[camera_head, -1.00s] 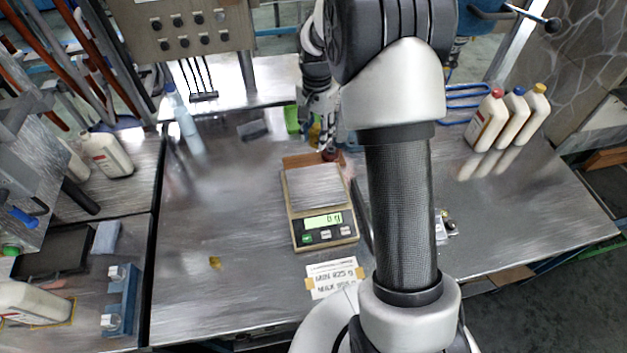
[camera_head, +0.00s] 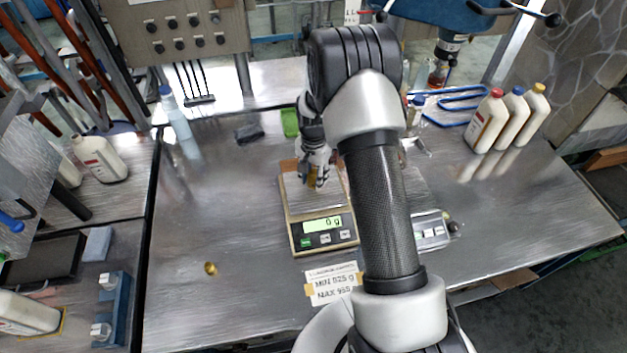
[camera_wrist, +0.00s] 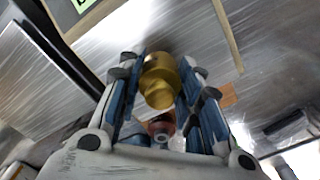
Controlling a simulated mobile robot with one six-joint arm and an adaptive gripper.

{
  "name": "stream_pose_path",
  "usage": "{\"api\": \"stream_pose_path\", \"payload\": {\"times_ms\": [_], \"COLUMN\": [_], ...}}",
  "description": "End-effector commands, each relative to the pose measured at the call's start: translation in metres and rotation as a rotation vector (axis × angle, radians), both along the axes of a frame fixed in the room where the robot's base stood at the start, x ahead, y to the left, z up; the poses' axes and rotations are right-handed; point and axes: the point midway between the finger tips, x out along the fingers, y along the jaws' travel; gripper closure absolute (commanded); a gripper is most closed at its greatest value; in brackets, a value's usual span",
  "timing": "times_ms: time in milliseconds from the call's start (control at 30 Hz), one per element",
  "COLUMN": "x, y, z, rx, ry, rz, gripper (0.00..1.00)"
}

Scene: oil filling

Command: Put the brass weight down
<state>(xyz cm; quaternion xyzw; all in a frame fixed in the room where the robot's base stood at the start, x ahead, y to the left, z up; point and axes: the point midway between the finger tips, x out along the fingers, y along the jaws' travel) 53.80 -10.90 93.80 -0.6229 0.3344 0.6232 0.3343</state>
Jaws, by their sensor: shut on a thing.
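My gripper (camera_wrist: 164,72) is shut on the brass weight (camera_wrist: 160,84), which sits between its blue-padded fingers in the wrist view. In the head view my gripper (camera_head: 316,180) is over the scale (camera_head: 290,228), with a bit of the brass weight (camera_head: 314,184) showing below the fingers. The display (camera_head: 322,224) reads 0 g, and I cannot tell the gap between weight and pan. The wrist view shows the edge of the scale (camera_wrist: 95,18) at the upper left. A small brass piece (camera_head: 211,268) lies on the bench to the left of the scale.
A card with MIN and MAX figures (camera_head: 332,286) lies in front of the scale. Capped bottles (camera_head: 515,118) stand at the right rear; a blue-capped bottle (camera_head: 176,115) stands at the left rear. The steel bench (camera_head: 215,210) left of the scale is mostly clear.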

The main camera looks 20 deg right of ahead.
Motion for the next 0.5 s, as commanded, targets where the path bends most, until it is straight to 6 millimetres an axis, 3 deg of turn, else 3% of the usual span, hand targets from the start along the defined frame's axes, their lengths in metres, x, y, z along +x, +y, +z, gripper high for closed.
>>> {"api": "stream_pose_path", "payload": {"times_ms": [100, 467, 500], "x": [0.001, 0.001, 0.0], "y": [0.0, 0.0, 0.0], "z": [-0.016, -0.019, -0.02], "rx": [0.0, -0.001, 0.0], "ry": [-0.001, -0.003, -0.001], "rz": [0.0, 0.0, 0.0], "gripper": [1.0, 1.0, 0.67]}}
